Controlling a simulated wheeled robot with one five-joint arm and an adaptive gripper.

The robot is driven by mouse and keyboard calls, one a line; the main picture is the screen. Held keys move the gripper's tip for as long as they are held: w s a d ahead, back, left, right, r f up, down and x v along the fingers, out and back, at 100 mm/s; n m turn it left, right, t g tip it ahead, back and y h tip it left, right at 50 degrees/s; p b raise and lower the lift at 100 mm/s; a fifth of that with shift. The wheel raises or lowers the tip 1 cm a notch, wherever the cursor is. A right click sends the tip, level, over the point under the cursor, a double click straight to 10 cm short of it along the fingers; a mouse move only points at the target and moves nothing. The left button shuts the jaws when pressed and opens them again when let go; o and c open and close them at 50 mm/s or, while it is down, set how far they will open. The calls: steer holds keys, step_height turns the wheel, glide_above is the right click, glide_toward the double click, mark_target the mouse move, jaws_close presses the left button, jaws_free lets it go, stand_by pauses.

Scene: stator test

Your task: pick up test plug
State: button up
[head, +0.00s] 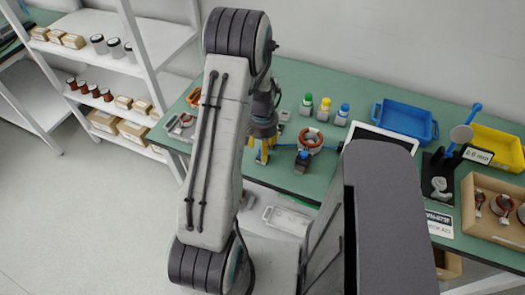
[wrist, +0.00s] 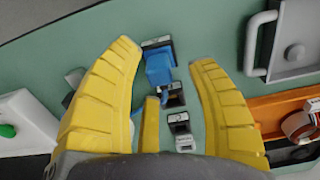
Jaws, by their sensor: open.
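A blue plug-like piece (wrist: 158,68), which looks like the test plug, shows between my gripper's fingers in the wrist view, next to dark blocks. My gripper (wrist: 166,58) has its yellow fingers spread wide, one on each side of the blue piece, with clear gaps. I cannot tell how far above it they are. In the head view my gripper (head: 261,155) hangs over the green bench's front part, partly hidden by my arm. A blue-topped piece (head: 303,155) stands just right of it, near a copper-wound stator (head: 311,140); I cannot tell whether it is the same piece.
Bottles with green (head: 307,101), yellow and blue caps stand behind on the green bench (head: 350,90). A blue tray (head: 405,120), a yellow bin (head: 495,145) and a wooden box (head: 475,220) are at the right. In the wrist view, a grey handled case (wrist: 295,40) lies at upper right.

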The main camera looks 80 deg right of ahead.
steer(key=shift+f, duration=0.8)
jaws_close()
